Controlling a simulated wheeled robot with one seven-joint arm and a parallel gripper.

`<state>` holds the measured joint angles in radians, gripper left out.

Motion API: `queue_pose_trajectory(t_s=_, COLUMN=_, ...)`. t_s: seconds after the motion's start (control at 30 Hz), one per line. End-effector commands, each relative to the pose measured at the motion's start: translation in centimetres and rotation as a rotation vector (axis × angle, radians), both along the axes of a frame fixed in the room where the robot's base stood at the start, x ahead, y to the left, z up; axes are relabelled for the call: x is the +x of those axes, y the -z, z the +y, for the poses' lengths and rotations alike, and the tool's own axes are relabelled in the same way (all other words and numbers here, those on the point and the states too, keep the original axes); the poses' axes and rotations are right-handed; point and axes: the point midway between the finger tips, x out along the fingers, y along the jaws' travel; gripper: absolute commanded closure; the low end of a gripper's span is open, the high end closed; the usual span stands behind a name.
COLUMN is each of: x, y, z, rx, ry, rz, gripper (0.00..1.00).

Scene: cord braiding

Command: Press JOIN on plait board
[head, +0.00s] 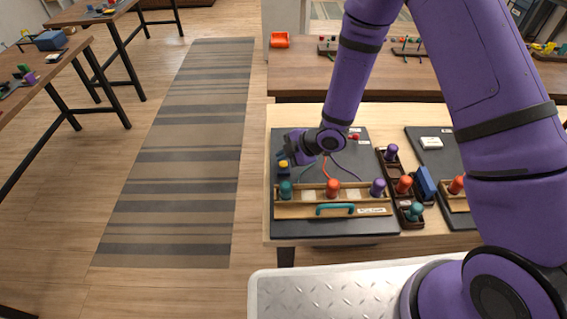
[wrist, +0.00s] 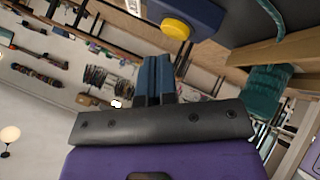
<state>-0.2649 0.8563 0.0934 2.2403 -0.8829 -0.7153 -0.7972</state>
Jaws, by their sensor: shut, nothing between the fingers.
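The dark plait board (head: 320,232) lies on the pale table. At its left edge a small dark blue box carries a yellow button (head: 283,164). In the wrist view the yellow button (wrist: 176,28) is just beyond and slightly right of my fingertips, with a gap visible. My gripper (wrist: 156,60) is shut and empty, its two blue fingers together. In the head view my purple hand hangs over the board's left side by the button, and the fingertips are hard to make out. I cannot read JOIN on the button.
On the board a wooden rail (head: 290,209) holds teal (head: 286,190), orange (head: 333,188) and purple (head: 377,188) bobbins, with a teal handle (head: 335,209) in front. A brown tray of bobbins (head: 411,222) stands right of the board. A striped rug lies on the floor left.

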Motion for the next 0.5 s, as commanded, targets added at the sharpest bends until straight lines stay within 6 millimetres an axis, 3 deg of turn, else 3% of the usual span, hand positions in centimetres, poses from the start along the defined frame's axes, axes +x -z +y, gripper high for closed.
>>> queue_pose_trajectory(t_s=0.5, x=0.1, y=-3.6, z=0.0, rx=0.002, ry=0.001, rz=-0.002, gripper=1.0)
